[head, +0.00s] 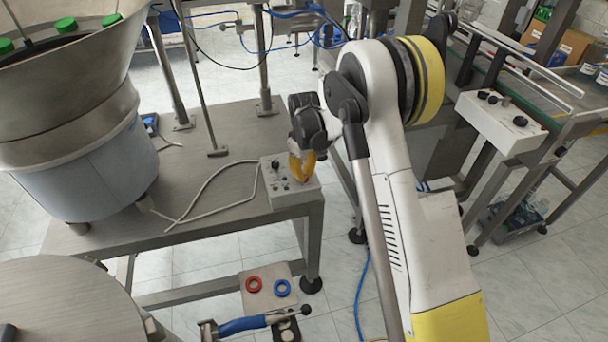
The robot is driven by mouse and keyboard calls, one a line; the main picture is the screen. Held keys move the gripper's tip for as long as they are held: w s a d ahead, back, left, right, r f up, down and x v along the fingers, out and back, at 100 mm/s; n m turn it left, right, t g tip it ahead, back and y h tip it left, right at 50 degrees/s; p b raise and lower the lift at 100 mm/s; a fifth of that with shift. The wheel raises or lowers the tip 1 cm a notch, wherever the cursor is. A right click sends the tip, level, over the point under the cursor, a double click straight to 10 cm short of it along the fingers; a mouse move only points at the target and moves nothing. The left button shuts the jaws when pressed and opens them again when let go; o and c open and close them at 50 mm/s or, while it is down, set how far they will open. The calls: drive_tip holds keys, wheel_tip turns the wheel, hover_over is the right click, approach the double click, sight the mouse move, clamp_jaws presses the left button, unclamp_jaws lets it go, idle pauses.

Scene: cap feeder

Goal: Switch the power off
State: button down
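A small light-grey control box (282,200) with dark knobs and buttons on its top sits at the right front corner of the metal table. A black knob shows on the left part of its panel. My gripper (303,180), dark with yellow fingers, points down over the right part of the box. Its fingertips are at or just above the panel; I cannot tell whether they touch it. The fingers look close together, but any gap is unclear. They hide part of the panel, and I cannot make out which control is the power switch.
A large metal bowl feeder (75,100) with green caps stands on the table (215,125) at left. A pale cable loops across the table. Another control box (502,122) stands at right by a conveyor. Red (254,285) and blue (282,288) rings sit on a plate below.

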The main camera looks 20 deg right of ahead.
drive_tip(key=c, duration=1.5)
unclamp_jaws()
drive_tip(key=shift+c, duration=0.2)
wheel_tip(320, 180, up, 12)
